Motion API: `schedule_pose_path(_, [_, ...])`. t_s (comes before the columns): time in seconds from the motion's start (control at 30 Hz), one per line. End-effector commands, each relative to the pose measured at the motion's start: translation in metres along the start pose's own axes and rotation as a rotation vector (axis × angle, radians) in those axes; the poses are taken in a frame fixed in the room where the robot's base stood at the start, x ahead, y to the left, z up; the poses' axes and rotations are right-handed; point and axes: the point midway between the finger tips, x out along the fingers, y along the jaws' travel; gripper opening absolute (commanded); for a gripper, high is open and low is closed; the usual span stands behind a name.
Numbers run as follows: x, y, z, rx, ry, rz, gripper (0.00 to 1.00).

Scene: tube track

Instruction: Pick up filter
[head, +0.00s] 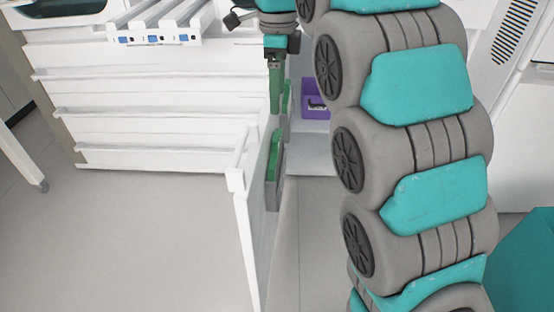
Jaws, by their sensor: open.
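My gripper (274,66) is at the top centre, pointing down above a white panel seen nearly edge-on. Its open fingertips are small and seen from the side. A green flat piece (275,92), which may be the filter, stands upright directly below the fingers; I cannot tell whether they touch it. Another green piece (286,97) is just right of it, by a grey holder. A third green piece (274,157) sits in a grey holder (273,192) on the panel's right face. I cannot tell which of these is the filter.
The white panel (246,215) stands out towards me like an open door. White drawers (150,115) with a blue-marked rack (155,38) on top are at left. A purple bin (316,113) holds a dark item behind the panel. The grey floor (130,230) is clear at left.

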Motion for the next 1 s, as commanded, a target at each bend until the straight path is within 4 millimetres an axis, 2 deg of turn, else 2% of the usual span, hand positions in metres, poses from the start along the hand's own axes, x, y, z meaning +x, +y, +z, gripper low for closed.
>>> schedule_pose_path(0.4, [0.052,0.001,0.0,-0.002,0.002,0.005,0.9])
schedule_pose_path(0.73, [0.071,0.001,0.002,-0.004,0.001,0.002,0.9])
schedule_pose_path(1.0, [0.107,0.001,0.005,-0.004,0.001,0.004,0.9])
